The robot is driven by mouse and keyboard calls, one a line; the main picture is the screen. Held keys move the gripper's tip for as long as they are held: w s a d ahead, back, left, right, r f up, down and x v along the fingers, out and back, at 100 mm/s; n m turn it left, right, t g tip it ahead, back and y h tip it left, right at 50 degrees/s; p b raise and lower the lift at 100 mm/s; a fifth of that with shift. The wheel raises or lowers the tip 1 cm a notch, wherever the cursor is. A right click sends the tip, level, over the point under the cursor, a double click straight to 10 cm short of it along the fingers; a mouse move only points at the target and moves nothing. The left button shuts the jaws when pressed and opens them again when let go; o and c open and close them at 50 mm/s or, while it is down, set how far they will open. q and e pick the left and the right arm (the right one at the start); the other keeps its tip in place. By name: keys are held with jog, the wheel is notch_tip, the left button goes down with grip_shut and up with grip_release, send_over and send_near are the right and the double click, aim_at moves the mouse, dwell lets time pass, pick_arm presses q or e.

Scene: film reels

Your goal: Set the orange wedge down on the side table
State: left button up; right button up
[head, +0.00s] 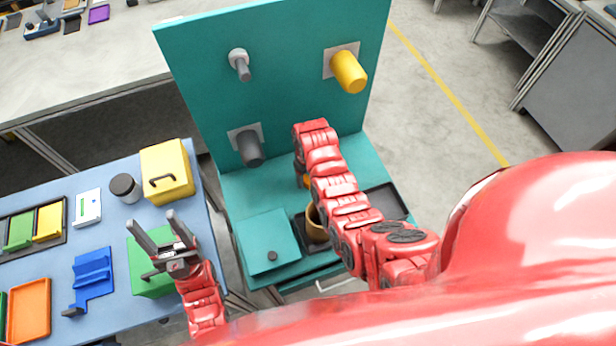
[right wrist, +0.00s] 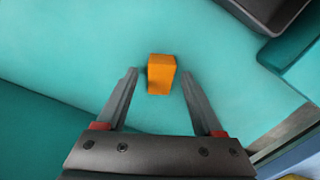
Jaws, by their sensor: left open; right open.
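The orange wedge (right wrist: 161,75) sits on the teal surface in the right wrist view, between the spread fingertips of my right gripper (right wrist: 160,72). The fingers are open, with a gap on each side of it. In the head view the right arm hides most of it; a bit of orange (head: 307,181) shows beside the dark fingers of the right gripper (head: 302,178). My left gripper (head: 151,218) is open and empty above a green box (head: 148,277) on the blue-topped table (head: 115,221), which stands left of the teal station.
The teal back panel (head: 285,40) carries pegs, one with a yellow cylinder (head: 350,73). A brown cup (head: 316,226), a teal box (head: 268,240) and a dark tray (head: 385,202) stand near the right arm. The blue-topped table also holds a yellow box (head: 168,168) and a blue part (head: 92,275).

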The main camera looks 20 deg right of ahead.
notch_tip(320, 180, up, 5)
jog(key=shift+w+f+b, duration=0.1)
jog(key=shift+f+b, duration=0.05)
jog(key=shift+b, duration=0.8)
notch_tip(320, 180, up, 7)
jog(key=p, duration=0.5)
jog(key=shift+f, duration=0.1)
